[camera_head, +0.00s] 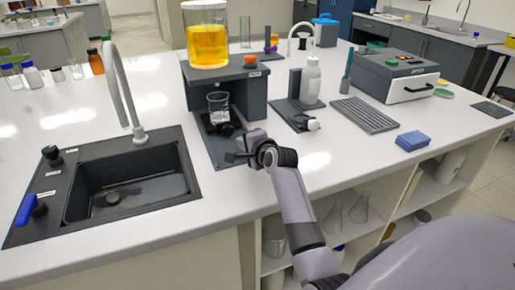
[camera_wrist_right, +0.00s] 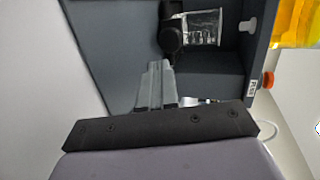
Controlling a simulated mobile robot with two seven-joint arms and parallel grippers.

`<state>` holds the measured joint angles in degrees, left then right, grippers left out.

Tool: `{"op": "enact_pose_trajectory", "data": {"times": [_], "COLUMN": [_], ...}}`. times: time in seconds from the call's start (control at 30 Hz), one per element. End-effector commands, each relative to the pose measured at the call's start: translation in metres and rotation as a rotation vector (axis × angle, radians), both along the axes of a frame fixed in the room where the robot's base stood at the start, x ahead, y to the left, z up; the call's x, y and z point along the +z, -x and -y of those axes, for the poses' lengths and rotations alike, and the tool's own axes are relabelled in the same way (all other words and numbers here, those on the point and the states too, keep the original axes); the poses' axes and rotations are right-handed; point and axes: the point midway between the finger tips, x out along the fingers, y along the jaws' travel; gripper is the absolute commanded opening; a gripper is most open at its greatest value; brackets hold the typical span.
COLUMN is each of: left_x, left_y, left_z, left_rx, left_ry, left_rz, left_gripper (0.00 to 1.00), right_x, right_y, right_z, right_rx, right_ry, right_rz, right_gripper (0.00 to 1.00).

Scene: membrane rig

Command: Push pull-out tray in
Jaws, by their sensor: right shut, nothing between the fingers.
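The membrane rig (camera_head: 252,85) is a dark grey stand with a clear vessel of yellow liquid (camera_head: 208,42) on top. A flat dark grey plate, seemingly the pull-out tray (camera_head: 213,153), extends from its foot toward the counter's front edge. My right gripper (camera_head: 235,157) is shut and empty, over the tray's front part. In the right wrist view its fingers (camera_wrist_right: 155,85) point toward the bay; contact cannot be told. My left gripper is not in view.
A black sink (camera_head: 130,180) with a tall faucet lies to the left. A white bottle (camera_head: 310,82) on a dark stand, a ribbed grey mat (camera_head: 364,114), a blue cloth stack (camera_head: 412,140) and a grey box device (camera_head: 396,75) stand to the right. Counter between them is clear.

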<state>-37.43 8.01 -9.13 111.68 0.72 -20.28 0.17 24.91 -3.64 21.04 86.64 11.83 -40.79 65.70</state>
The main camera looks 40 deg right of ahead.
Motion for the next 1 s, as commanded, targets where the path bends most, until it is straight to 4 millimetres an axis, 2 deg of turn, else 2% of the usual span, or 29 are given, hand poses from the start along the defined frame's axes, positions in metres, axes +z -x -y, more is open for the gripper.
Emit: {"op": "enact_pose_trajectory", "data": {"times": [0.3, 0.5, 0.7, 1.0], "left_x": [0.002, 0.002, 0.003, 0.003], "left_y": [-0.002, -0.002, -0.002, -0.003], "left_z": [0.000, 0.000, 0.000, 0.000], "left_rx": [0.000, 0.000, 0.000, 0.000], "left_ry": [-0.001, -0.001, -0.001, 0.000], "left_rz": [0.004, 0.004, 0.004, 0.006], "left_gripper": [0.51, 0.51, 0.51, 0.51], "right_x": [0.013, 0.019, 0.022, 0.022], "right_y": [0.041, 0.060, 0.067, 0.068], "right_z": [-0.004, -0.006, -0.006, -0.007], "right_rx": [0.000, 0.000, 0.000, 0.000], "right_ry": [0.000, 0.000, 0.000, 0.000], "right_rz": [-0.001, -0.001, -0.002, -0.002], "right_gripper": [0.00, 0.00, 0.00, 0.00]}}
